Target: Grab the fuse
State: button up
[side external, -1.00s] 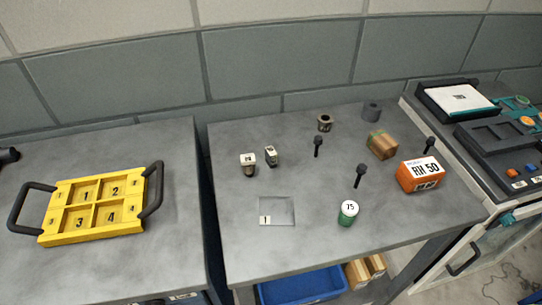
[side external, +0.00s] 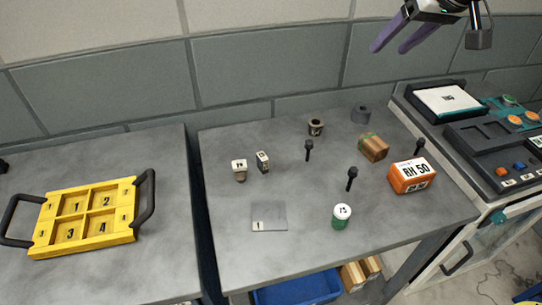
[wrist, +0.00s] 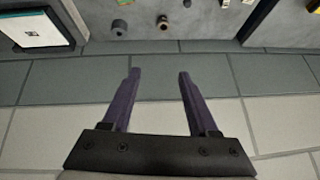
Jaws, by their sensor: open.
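No item is plainly marked as the fuse, and I cannot tell which one it is. Candidates on the grey table are a green cylinder with a white numbered top (side external: 341,217), a small pale piece with a white top (side external: 239,170) and a dark piece with a white label (side external: 262,162), all upright. My gripper (side external: 393,47) is open and empty, high above the back right of the table and apart from everything. In the wrist view its two purple fingers (wrist: 160,74) are spread in front of the wall, with the table edge beyond.
A yellow numbered tray (side external: 84,217) sits left, a dark console (side external: 480,145) right.

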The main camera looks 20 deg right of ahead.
jog(key=w+a+f+n, duration=0.1)
jog(key=w+a+f, duration=0.35)
jog(key=a, duration=0.35)
jog(key=n+g, duration=0.2)
send_over(262, 156)
jog(key=s, duration=0.2)
notch_tip(262, 156, down, 20)
jog(key=f, duration=0.1)
jog(key=shift+x, duration=2.8)
jog(key=shift+s+d, duration=0.2)
jog(key=shift+d, duration=0.05)
grip_shut()
